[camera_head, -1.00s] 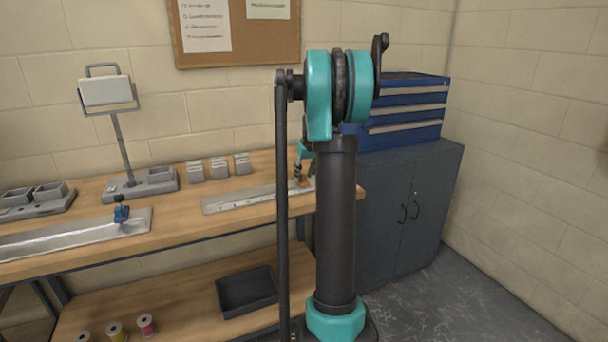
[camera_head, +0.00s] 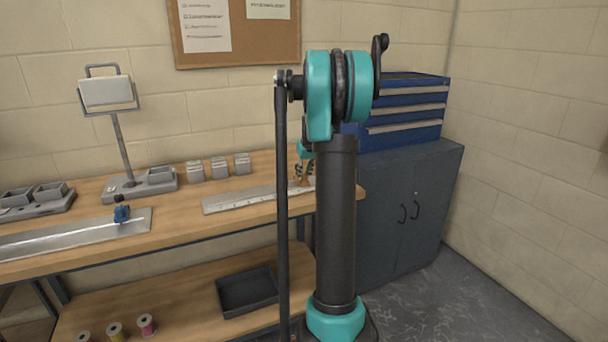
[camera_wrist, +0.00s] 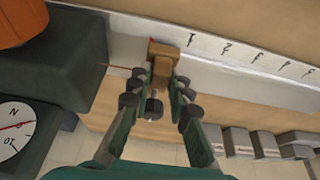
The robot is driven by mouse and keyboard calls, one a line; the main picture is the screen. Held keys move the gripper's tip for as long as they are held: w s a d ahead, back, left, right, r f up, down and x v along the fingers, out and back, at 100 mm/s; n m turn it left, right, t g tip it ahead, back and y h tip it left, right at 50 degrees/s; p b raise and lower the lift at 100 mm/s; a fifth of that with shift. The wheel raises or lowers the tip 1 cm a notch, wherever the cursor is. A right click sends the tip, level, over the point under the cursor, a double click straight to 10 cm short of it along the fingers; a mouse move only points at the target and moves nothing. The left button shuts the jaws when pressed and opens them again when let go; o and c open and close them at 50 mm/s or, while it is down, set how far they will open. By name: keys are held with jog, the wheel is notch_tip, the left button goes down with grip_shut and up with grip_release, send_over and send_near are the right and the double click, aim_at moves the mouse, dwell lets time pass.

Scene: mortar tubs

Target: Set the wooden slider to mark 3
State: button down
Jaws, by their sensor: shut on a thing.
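The wooden slider (camera_wrist: 164,58) is a brown block with a narrower upright handle. It sits on a pale metal rail (camera_wrist: 225,68) near the rail's left end in the wrist view, left of the row of dark printed marks, which are hard to read. A small red spot shows beside it. My gripper (camera_wrist: 161,84) has its dark fingertips closed on both sides of the handle. In the head view, the rail (camera_head: 238,200) lies on the bench, and my gripper (camera_head: 303,172) is at its right end, partly behind my arm. The slider is mostly hidden there.
A second rail with a blue slider (camera_head: 121,214) lies to the left on the wooden bench (camera_head: 185,219). Several small grey blocks (camera_head: 219,168) stand behind the rail. A round dial (camera_wrist: 15,129) and dark box (camera_wrist: 55,65) are close left of my gripper in the wrist view.

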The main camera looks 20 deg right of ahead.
jog(key=a, duration=1.5)
jog(key=shift+s, duration=0.25)
jog(key=c, duration=1.4)
grip_release()
jog(key=v, duration=1.2)
jog(key=s+a+f, duration=0.3)
jog(key=s+f, duration=0.8)
jog(key=s, duration=0.5)
jog(key=s+a+f, duration=0.3)
jog(key=s+f, duration=0.9)
jog(key=s, duration=0.5)
jog(key=shift+f, duration=0.25)
